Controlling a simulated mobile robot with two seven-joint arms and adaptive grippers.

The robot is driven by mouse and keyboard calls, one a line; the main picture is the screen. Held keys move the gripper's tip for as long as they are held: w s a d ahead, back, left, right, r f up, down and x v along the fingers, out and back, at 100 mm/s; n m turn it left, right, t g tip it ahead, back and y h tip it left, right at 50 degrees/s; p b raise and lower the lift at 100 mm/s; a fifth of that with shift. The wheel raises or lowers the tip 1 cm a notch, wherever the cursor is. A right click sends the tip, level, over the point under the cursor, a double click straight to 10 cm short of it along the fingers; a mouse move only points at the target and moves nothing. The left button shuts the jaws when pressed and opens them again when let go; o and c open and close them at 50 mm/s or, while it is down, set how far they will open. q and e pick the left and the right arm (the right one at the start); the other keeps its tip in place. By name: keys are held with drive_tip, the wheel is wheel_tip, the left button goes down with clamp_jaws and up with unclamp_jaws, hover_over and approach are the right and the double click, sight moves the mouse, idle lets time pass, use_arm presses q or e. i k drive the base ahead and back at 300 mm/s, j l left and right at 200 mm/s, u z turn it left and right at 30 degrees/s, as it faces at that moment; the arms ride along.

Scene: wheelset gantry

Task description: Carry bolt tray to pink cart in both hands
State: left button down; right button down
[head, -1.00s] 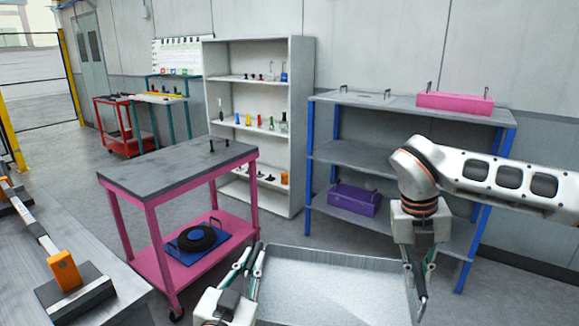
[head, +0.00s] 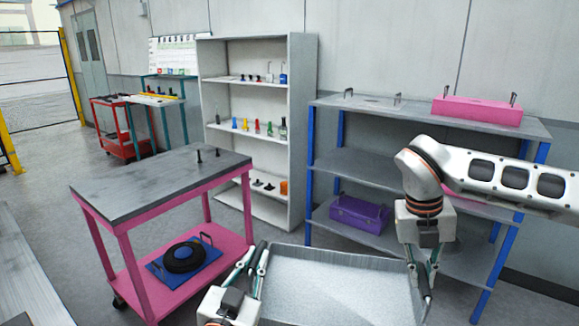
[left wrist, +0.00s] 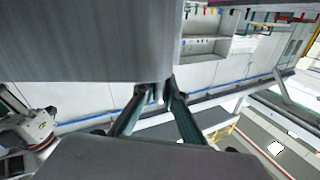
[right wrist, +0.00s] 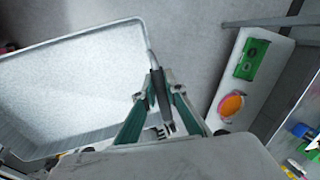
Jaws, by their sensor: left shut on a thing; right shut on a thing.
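The bolt tray (head: 335,285) is a shallow grey metal tray at the bottom middle of the head view, held up in front of me. My left gripper (head: 259,258) is shut on its left side. My right gripper (head: 424,285) is shut on its right side. The tray wall fills much of the left wrist view (left wrist: 90,45), and its inside shows empty in the right wrist view (right wrist: 70,90). The pink cart (head: 160,185) stands ahead and to the left, apart from the tray. Its grey top carries two small dark upright pegs near the back.
The cart's lower shelf holds a blue tray (head: 158,265) with a black ring. A white shelf unit (head: 303,130) and a blue-post rack (head: 345,210) stand behind. A purple box (head: 358,212) and pink box (head: 478,110) sit on the rack. A grey bench edge (head: 30,270) is at left.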

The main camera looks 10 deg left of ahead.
sight(139, 183)
drive_tip(key=i+l, duration=0.15)
drive_tip(key=i, duration=0.6)
drive_tip(key=i+l, duration=0.15)
drive_tip(key=i, duration=0.6)
drive_tip(key=i+u, duration=0.5)
drive_tip(key=u, duration=0.15)
drive_tip(key=i+u, duration=0.2)
drive_tip(key=u, duration=0.2)
drive_tip(key=i+u, duration=0.2)
drive_tip(key=u, duration=0.15)
drive_tip(key=i+j+u, duration=0.1)
drive_tip(key=i+u, duration=0.45)
drive_tip(key=i+l+u, duration=0.15)
drive_tip(key=i+u, duration=0.15)
drive_tip(key=i, duration=0.5)
